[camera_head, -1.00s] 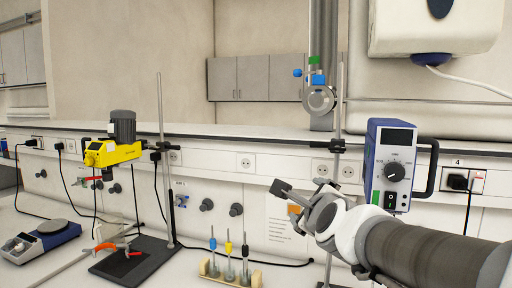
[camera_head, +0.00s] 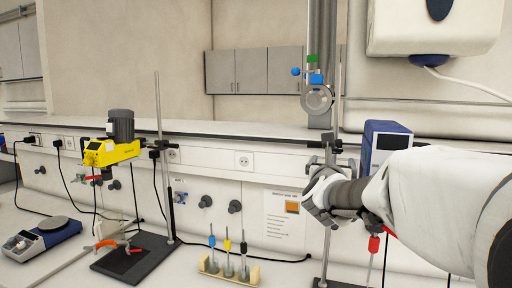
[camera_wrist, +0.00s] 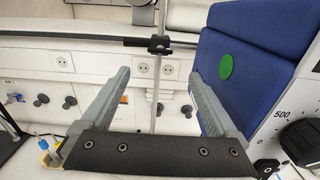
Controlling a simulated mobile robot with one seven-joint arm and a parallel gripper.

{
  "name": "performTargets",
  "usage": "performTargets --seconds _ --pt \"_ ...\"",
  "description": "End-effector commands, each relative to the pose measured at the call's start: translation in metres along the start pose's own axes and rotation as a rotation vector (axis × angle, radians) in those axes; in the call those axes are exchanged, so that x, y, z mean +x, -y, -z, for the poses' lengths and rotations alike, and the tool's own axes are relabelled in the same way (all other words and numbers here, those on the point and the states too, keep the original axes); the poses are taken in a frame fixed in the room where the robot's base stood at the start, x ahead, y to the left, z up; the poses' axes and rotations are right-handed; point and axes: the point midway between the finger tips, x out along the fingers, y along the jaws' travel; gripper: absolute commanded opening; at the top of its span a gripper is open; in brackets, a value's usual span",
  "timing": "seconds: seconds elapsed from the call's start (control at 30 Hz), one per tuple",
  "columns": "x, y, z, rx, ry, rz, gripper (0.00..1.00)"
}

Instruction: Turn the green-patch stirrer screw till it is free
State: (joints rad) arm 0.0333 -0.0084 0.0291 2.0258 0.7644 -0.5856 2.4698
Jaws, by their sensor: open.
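The blue-and-white stirrer (camera_head: 384,140) stands at the right, largely hidden by my arm in the head view. In the wrist view its blue side (camera_wrist: 255,60) carries a round green patch (camera_wrist: 226,67). A black clamp with a knob (camera_wrist: 159,45) sits on the upright metal rod (camera_wrist: 161,95) left of the stirrer. The screw cannot be told apart clearly from this clamp. My gripper (camera_wrist: 160,75) is open and empty, its fingers either side of the rod in the picture, the clamp beyond and above the tips. In the head view my gripper (camera_head: 327,160) is by the rod, overlapping the clamp area.
A yellow stirrer (camera_head: 112,152) hangs on another stand at the left, above a dark base plate (camera_head: 150,255). A wooden rack (camera_head: 222,271) with several coloured-top tools stands front centre. A blue balance (camera_head: 58,234) is far left. A white dispenser (camera_head: 400,30) hangs upper right.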

Motion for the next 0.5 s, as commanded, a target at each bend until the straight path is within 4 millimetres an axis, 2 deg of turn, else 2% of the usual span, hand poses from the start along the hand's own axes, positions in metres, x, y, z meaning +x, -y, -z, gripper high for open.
performTargets --seconds 0.1,0.5 --pt "0.022 0.0 -0.002 -0.002 -0.002 0.001 0.95" --pt "0.088 0.0 -0.002 -0.003 -0.002 0.0 0.95"
